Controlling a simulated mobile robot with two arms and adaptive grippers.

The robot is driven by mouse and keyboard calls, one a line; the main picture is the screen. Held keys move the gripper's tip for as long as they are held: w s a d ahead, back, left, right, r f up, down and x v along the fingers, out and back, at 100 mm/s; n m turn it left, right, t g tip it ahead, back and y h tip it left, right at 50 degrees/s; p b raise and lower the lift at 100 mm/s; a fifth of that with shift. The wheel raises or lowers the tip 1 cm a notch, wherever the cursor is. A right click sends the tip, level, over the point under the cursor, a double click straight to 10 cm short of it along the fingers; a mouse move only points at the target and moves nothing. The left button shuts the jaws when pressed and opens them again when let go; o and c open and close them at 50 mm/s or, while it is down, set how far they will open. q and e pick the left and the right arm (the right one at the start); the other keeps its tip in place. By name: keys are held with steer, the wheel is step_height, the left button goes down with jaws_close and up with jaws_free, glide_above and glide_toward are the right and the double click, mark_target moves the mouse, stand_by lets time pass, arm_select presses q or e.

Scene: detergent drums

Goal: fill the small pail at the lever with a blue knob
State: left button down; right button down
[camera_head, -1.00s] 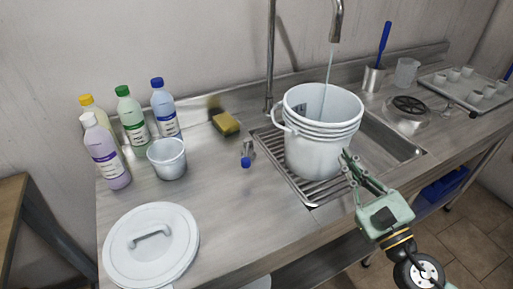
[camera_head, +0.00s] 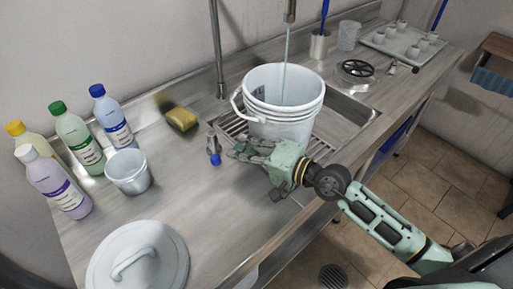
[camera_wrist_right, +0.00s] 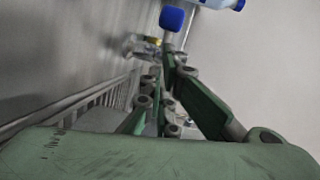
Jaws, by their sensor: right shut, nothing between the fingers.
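The small pail (camera_head: 128,174) is light grey and stands upright on the counter beside the bottles; what is inside is unclear. The lever's blue knob (camera_head: 215,159) sits on a short metal fitting (camera_head: 212,143) left of the sink. My right gripper (camera_head: 236,149) is shut and empty, in front of the large bucket, with its fingertips just right of the knob and seemingly apart from it. In the right wrist view the blue knob (camera_wrist_right: 172,18) shows just beyond the fingers (camera_wrist_right: 166,62). My left gripper is not in view.
A large white bucket (camera_head: 282,103) stands on the sink rack under a running stream from the tap (camera_head: 290,10). Several bottles (camera_head: 78,138), a yellow sponge (camera_head: 181,119) and a white lid (camera_head: 137,262) are on the counter. A tray of cups (camera_head: 405,43) is at the back right.

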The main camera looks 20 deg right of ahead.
mark_target(213, 147)
steer(key=shift+w+a, duration=0.4)
steer(key=shift+w, duration=0.15)
steer(key=shift+w+a+f, duration=0.2)
steer(key=shift+w+a, duration=0.15)
steer(key=shift+w, duration=0.05)
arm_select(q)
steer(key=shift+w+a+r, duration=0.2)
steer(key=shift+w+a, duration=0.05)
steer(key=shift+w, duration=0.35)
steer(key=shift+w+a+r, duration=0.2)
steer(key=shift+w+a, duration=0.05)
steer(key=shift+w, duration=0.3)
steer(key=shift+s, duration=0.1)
arm_select(e)
steer(key=shift+s+a, duration=0.15)
steer(key=shift+s+a+p, duration=0.35)
steer(key=shift+a+p, duration=0.15)
steer(key=shift+a, duration=0.2)
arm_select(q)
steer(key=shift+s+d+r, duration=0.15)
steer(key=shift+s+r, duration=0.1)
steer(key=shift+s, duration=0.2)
